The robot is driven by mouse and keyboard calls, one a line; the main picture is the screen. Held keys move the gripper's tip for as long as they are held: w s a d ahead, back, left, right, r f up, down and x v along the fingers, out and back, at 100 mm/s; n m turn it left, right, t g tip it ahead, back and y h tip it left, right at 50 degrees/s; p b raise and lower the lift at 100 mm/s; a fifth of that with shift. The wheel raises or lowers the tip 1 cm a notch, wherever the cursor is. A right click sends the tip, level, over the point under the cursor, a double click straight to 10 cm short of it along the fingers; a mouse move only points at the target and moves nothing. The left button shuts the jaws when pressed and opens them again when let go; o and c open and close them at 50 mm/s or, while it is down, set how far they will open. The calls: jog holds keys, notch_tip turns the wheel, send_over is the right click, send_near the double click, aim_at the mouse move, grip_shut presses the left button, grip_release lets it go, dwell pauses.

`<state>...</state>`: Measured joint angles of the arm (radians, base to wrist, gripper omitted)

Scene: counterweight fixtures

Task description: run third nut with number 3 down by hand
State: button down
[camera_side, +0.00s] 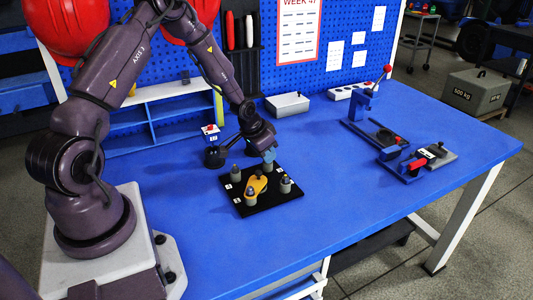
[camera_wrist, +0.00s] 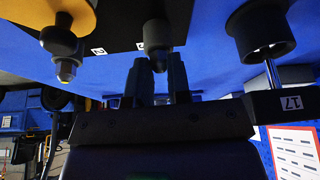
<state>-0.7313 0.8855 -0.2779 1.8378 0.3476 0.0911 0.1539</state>
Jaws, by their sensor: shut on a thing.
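The black fixture plate (camera_side: 262,207) lies on the blue bench and carries several grey posts and small white number labels. A yellow-orange flange (camera_side: 257,184) sits in its middle. My gripper (camera_side: 269,157) is at the plate's back post, fingers pointing down. In the wrist view my gripper (camera_wrist: 157,82) has its two dark fingers close around the tip of a grey stud (camera_wrist: 156,34), shut on the nut there; the fingers mostly hide the nut. A label beside that stud is too small to read surely. Another stud (camera_wrist: 66,45) stands at the yellow flange, clear of my fingers.
A grey post (camera_side: 285,186) stands at the plate's right and another (camera_side: 236,173) at its left. A grey box (camera_side: 287,104) is behind. A blue clamp fixture (camera_side: 372,125) stands further right. The bench's front right is clear.

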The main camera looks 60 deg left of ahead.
jog(key=m+h, duration=0.2)
jog(key=m, duration=0.3)
jog(key=shift+a+m, duration=0.15)
jog(key=shift+m, duration=0.15)
jog(key=shift+w, duration=0.1)
dwell(0.3)
jog(key=c, duration=1.1)
grip_release()
jog(key=shift+o, duration=0.2)
jog(key=v, duration=1.3)
jog(key=shift+w, duration=0.2)
jog(key=shift+r, duration=0.1)
